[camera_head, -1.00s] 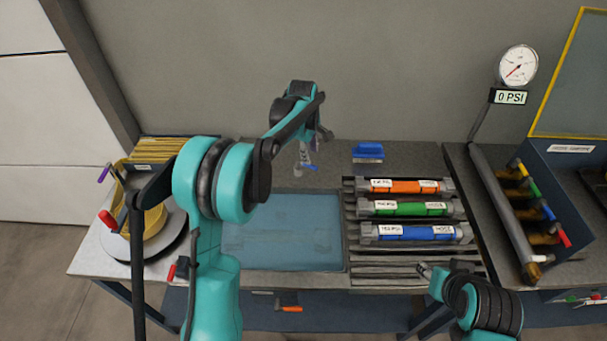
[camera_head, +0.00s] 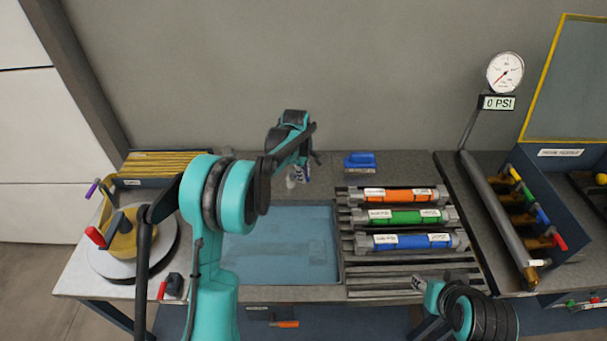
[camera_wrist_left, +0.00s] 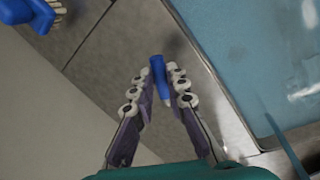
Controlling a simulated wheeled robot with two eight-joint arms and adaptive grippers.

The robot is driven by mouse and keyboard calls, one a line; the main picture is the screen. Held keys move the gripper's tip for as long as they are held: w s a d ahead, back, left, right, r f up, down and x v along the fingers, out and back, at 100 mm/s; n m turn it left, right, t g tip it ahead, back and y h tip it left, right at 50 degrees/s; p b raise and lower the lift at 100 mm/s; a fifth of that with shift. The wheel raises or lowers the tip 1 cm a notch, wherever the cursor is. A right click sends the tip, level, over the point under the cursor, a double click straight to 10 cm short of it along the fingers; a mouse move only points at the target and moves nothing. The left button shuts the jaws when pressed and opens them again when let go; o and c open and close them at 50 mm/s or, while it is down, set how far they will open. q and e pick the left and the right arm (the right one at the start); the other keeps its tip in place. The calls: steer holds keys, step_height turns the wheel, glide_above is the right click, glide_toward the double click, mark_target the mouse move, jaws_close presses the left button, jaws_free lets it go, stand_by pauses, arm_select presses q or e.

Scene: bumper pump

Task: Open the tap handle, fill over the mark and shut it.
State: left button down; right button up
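A small blue stick-like part with a pale tip (camera_wrist_left: 157,68) lies between the fingertips of my left gripper (camera_wrist_left: 158,84) in the left wrist view. The fingers converge around it, but I cannot tell whether they press on it or whether it is the tap handle. In the head view my left gripper (camera_head: 305,168) points down behind the back edge of the blue water-filled basin (camera_head: 280,248). My arm hides the basin's left side. No fill mark is readable. My right gripper (camera_head: 420,284) is low at the right, by the slatted rack, too small to judge.
The slatted rack (camera_head: 415,281) holds orange, green and blue hose tubes (camera_head: 412,241). A blue brush (camera_head: 360,161) lies behind it. A gauge (camera_head: 505,72) reading 0 PSI stands at the right beside colored handles. A round turntable (camera_head: 105,262) stands at the left.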

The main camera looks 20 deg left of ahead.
arm_select(q)
steer(key=shift+w, duration=0.1)
steer(key=n, duration=0.1)
steer(key=w+n, duration=0.1)
steer(key=n, duration=0.1)
steer(key=shift+w+d+y+p, duration=0.1)
steer(key=shift+w+y+p, duration=0.2)
steer(key=shift+p, duration=0.1)
steer(key=shift+w+n, duration=0.2)
steer(key=shift+n, duration=0.45)
steer(key=shift+w+n, duration=0.2)
steer(key=shift+n, duration=0.45)
steer(key=c, duration=1.5)
jaws_free()
step_height(320, 180, up, 12)
steer(key=s, duration=0.2)
steer(key=shift+s+d, duration=0.15)
steer(key=shift+d, duration=0.1)
